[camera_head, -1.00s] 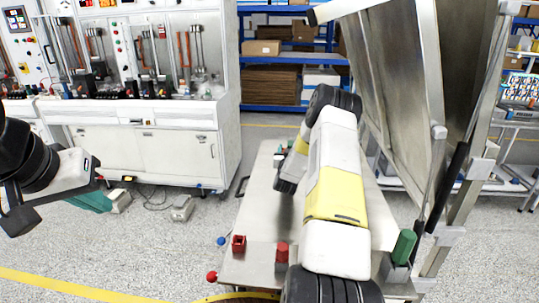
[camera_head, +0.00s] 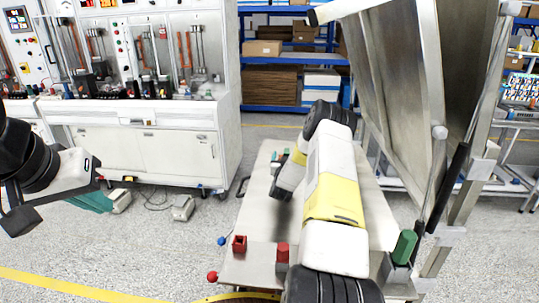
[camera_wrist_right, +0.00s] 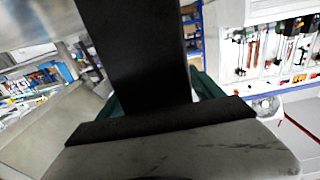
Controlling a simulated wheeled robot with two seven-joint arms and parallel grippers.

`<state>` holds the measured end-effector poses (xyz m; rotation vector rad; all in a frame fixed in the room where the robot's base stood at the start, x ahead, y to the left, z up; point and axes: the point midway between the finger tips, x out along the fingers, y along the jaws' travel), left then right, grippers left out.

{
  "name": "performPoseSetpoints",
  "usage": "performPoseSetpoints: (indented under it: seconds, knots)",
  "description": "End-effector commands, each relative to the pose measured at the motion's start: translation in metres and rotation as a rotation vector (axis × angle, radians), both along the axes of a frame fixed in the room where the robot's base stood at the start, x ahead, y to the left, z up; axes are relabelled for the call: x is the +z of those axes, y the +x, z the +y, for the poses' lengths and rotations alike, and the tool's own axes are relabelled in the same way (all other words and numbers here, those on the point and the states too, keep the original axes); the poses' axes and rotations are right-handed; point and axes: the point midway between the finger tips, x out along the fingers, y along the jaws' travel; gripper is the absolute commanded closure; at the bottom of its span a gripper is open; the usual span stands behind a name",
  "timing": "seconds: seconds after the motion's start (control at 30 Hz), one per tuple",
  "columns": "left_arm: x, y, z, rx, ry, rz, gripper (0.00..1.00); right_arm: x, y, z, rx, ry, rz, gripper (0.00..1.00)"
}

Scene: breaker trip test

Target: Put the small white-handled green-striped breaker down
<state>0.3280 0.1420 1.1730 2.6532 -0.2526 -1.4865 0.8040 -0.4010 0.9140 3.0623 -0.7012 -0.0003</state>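I cannot make out the small white-handled green-striped breaker with certainty in either view. In the head view my right arm reaches over a grey metal table (camera_head: 253,200); its links hide the right gripper and whatever it may hold. Small green and dark items (camera_head: 277,156) show at the table's far edge, just beyond the arm. In the right wrist view a wide black part of my gripper (camera_wrist_right: 140,60) fills the middle, with dark green (camera_wrist_right: 122,108) visible behind it.
The table's near end carries a red square socket (camera_head: 239,244), a red cylinder (camera_head: 282,253) and a green cylinder (camera_head: 404,246). A tall metal panel frame (camera_head: 400,90) stands at the right.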

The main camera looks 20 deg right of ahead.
Motion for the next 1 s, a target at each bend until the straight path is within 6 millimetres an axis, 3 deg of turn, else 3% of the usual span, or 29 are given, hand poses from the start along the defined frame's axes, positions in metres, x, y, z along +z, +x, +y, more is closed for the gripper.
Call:
performPoseSetpoints:
  seconds: [0.43, 0.8, 1.0]
  knots:
    - [0.000, 0.000, 0.000, 0.000, 0.000, 0.000, 1.00, 0.003, -0.007, 0.004, 0.002, 0.001, 0.002, 0.22]
    - [0.000, 0.000, 0.000, 0.000, 0.000, 0.000, 1.00, 0.003, -0.075, 0.037, 0.002, 0.001, 0.003, 0.22]
    - [0.000, 0.000, 0.000, 0.000, 0.000, 0.000, 1.00, 0.003, -0.100, 0.049, 0.002, 0.000, 0.001, 0.22]
